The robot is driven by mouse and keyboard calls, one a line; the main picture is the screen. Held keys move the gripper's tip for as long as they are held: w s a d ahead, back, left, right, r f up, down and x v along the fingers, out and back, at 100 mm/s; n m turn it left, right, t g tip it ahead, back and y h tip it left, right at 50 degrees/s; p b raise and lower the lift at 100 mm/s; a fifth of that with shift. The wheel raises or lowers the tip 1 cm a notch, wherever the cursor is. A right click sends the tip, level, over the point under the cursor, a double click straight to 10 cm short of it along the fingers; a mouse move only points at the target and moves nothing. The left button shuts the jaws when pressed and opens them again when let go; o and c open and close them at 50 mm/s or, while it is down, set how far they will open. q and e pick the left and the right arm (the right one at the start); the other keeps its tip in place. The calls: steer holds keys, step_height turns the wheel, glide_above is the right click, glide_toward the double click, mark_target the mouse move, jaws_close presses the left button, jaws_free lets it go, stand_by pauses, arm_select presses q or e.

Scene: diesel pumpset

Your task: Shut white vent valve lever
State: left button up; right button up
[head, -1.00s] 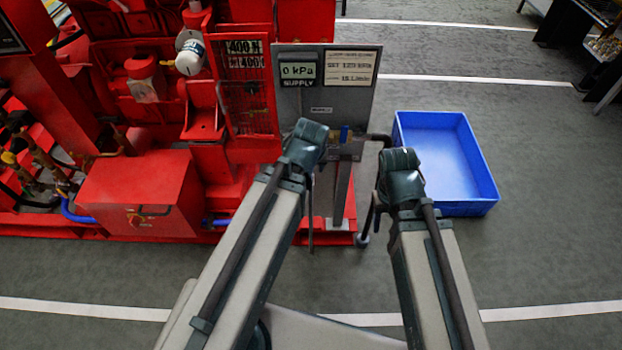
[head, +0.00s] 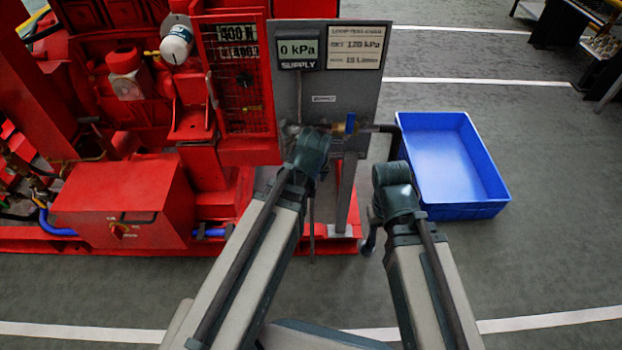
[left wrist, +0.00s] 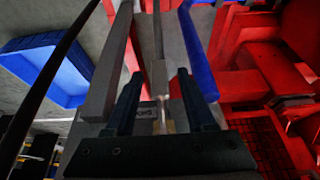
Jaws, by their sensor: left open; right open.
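My left gripper (left wrist: 158,78) is open in the left wrist view, facing the grey supply panel (head: 335,90). A small pale piece (left wrist: 168,118) shows between its fingers; I cannot tell whether it is the white lever. In the head view my left wrist covers the valve area below the panel, so no white lever is clearly visible there. A blue lever (head: 350,123) stands upright on the brass pipe fitting beside that wrist. My right gripper (head: 369,237) is open, low and right of the panel, apart from it, partly hidden by its wrist.
A dark outlet pipe (head: 380,128) runs right from the panel toward the blue bin (head: 455,165) on the floor. The red pumpset (head: 125,195) and red mesh guard (head: 238,80) fill the left. Grey floor (head: 540,240) is free at the right.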

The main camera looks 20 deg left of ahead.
arm_select(q)
steer(key=shift+c, duration=0.2)
jaws_close()
stand_by(1.2)
